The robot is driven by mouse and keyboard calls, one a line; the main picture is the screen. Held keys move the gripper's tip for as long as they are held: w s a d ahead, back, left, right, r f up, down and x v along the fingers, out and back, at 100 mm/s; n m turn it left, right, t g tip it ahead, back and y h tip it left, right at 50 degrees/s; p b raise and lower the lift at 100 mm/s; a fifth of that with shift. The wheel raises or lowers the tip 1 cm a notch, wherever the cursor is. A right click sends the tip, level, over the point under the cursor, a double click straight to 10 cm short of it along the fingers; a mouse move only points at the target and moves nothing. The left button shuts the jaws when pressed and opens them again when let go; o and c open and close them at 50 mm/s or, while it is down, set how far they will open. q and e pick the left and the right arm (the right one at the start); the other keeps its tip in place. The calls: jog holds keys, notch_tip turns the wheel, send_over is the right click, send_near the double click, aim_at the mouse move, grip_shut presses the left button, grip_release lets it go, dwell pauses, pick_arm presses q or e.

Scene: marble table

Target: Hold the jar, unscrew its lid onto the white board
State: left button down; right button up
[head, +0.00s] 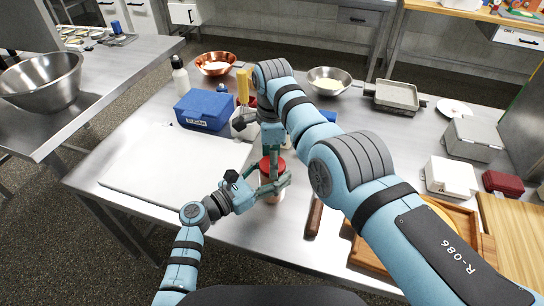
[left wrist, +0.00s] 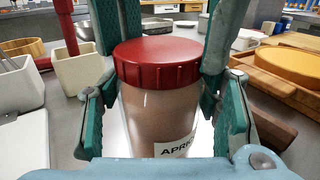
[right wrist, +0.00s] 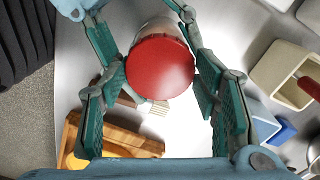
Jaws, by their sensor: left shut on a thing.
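The jar (head: 272,194) stands upright on the metal table near its front edge. It has a red lid (head: 271,165) and a label starting "APR" in the left wrist view (left wrist: 170,148). My left gripper (head: 262,185) is shut on the jar's body from the side. My right gripper (head: 272,150) points down from above, its fingers around the lid. The round lid (right wrist: 160,68) lies between those fingers in the right wrist view. I cannot tell whether they press on it. The white board (head: 160,170) lies flat and bare to the left of the jar.
A blue box (head: 204,110) and a white bottle (head: 180,76) stand behind the board. A wooden handle (head: 314,217) and a wooden tray (head: 365,257) lie right of the jar. A steel bowl (head: 328,80) is at the back. My right arm hides part of the table.

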jog(key=c, duration=0.5)
jog(key=n, duration=0.4)
jog(key=shift+w+n, duration=0.1)
jog(key=shift+n, duration=0.2)
jog(key=shift+c, duration=0.2)
jog(key=n, duration=0.4)
jog(key=shift+n, duration=0.3)
jog(key=n, duration=0.4)
jog(key=shift+r, duration=0.1)
jog(key=n, duration=0.4)
jog(key=shift+n, duration=0.4)
jog(key=n, duration=1.8)
jog(key=shift+w, duration=0.1)
